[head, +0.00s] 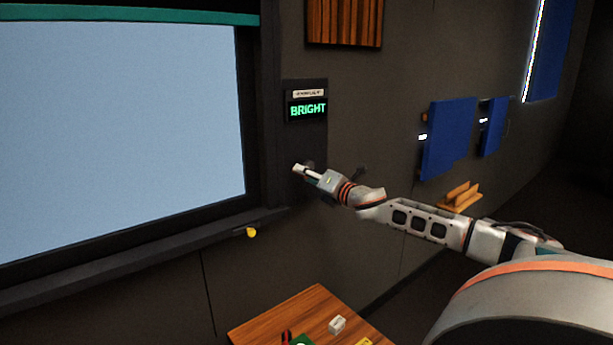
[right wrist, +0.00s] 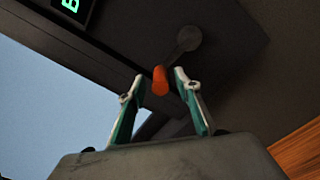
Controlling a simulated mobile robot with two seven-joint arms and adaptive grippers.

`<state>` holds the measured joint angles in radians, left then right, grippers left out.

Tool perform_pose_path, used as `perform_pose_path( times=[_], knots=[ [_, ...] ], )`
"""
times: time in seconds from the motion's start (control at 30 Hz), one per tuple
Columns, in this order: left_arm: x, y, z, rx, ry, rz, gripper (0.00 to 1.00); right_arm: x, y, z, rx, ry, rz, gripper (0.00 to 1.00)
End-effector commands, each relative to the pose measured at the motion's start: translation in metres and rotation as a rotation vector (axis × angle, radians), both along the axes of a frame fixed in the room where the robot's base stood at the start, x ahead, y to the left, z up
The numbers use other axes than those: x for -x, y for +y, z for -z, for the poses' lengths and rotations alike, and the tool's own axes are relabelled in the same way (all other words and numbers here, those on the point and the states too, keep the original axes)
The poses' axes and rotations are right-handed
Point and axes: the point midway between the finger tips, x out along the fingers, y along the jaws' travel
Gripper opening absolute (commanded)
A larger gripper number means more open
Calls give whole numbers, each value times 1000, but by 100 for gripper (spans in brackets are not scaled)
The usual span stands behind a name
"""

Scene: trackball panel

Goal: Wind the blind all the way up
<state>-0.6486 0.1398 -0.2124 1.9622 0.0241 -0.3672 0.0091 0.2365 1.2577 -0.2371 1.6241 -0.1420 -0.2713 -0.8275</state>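A teal strip (head: 130,15), which looks like the blind or its bottom edge, runs along the top of the window (head: 120,120). Pale blue glass is bare below it. On the dark panel (head: 318,140) right of the window, a display (head: 307,110) reads "BRIGHT" in green. My right gripper (head: 300,168) is at the panel's lower part. In the right wrist view, its two fingers (right wrist: 160,77) stand apart on either side of an orange crank knob (right wrist: 160,82), with visible gaps. The crank's arm leads to a round grey hub (right wrist: 188,38). My left gripper is out of view.
A yellow knob (head: 251,232) sticks out at the window sill (head: 150,252). A wooden table (head: 290,318) with small items stands below. Blue panels (head: 450,137) and a wooden bracket (head: 460,196) are on the wall to the right.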

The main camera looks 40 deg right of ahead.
Motion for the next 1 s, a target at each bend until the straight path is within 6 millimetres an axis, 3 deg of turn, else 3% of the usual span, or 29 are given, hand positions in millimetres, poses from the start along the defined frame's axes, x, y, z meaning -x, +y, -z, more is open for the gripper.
perform_pose_path(
  times=[0.47,1.0],
  knots=[
    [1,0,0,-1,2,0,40,4,0,1,-1,1,1,33],
    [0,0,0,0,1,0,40,37,4,2,-1,3,-1,33]
  ],
)
